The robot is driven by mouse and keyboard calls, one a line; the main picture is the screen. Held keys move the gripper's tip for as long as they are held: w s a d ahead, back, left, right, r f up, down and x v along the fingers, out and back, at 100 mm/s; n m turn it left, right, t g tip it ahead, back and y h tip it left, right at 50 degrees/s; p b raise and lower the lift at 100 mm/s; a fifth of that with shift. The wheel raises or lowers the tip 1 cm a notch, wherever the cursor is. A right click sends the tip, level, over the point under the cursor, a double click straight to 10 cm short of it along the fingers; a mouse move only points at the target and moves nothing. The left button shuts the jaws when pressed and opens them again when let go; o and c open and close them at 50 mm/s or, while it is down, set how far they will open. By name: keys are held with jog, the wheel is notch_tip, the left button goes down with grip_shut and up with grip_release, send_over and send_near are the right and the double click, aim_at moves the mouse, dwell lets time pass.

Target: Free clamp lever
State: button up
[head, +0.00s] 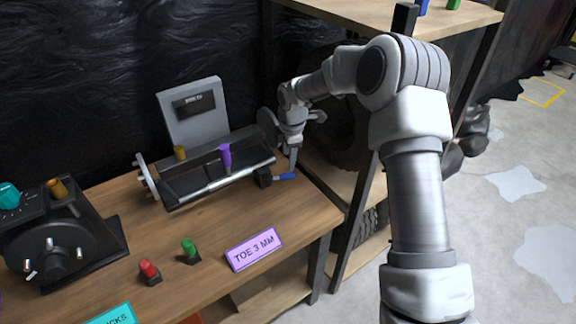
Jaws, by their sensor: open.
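A toe-gauge-like fixture (171,187) with a long silver bar stands on the bench, with a round disc at each end. At its right front end is a small black block (263,179) with a short blue-handled lever (285,177), which looks like the clamp lever. The lever points right and lies low, near the bench top. My gripper (293,166) is open and points down just above the blue handle. Whether the fingers touch or straddle the handle cannot be told at this size. A purple upright piece (225,155) sits on the bar.
A purple sign reading "TOE 3 MM" (254,249), a red knob (149,271) and a green knob (189,250) stand on the front of the bench (205,222). A black hub with studs (58,258) is at left. A shelf rack with tyres (372,221) stands close at right.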

notch_tip(320, 180, up, 9)
jog(key=s, duration=0.1)
jog(key=shift+s+d+p, duration=0.25)
jog(key=shift+s+p, duration=0.1)
jog(key=shift+f, duration=0.15)
jog(key=s+d+r+m+t+h+p, duration=0.1)
jog(key=s+d+r+m, duration=0.35)
jog(key=s+r, duration=0.45)
jog(key=s+d+r+m+t+h+p, duration=0.1)
jog(key=s+d+r+m, duration=0.4)
jog(key=s+r, duration=0.4)
jog(key=s+d+r+m+t+y+p, duration=0.1)
jog(key=s+d+m, duration=0.2)
jog(key=s+m, duration=0.8)
jog(key=shift+s+r+p, duration=0.3)
jog(key=shift+s+r, duration=0.1)
jog(key=shift+s, duration=2.9)
